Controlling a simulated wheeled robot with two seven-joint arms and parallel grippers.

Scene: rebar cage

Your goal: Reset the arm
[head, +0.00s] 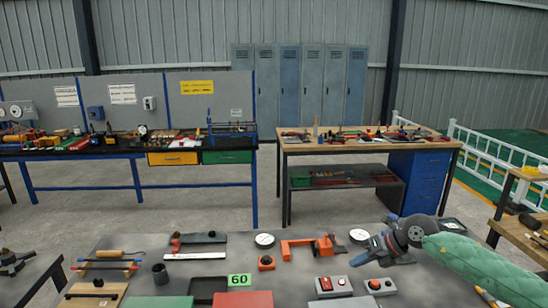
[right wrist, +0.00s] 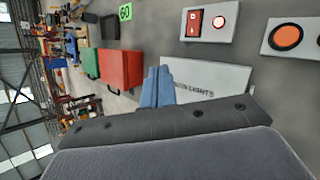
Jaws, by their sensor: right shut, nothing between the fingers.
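My right arm, in a green padded sleeve (head: 470,262), comes in from the right in the head view. My right gripper (head: 366,256) is above the right part of the near grey table (head: 215,265), behind the switch boxes. Its blue fingers also show in the right wrist view (right wrist: 157,88), shut together with nothing between them. The switch box with a red rocker (head: 331,286) and the box with a red button (head: 379,286) are in front of the gripper, apart from it. My left gripper is not in view.
The near table also bears an orange clamp-like tool (head: 312,246), round dials (head: 264,240), a green "60" sign (head: 239,280), a red case (head: 244,300) and a green case (head: 158,302). A wooden-topped bench (head: 365,147) and a black-topped bench (head: 100,153) stand behind, across open floor.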

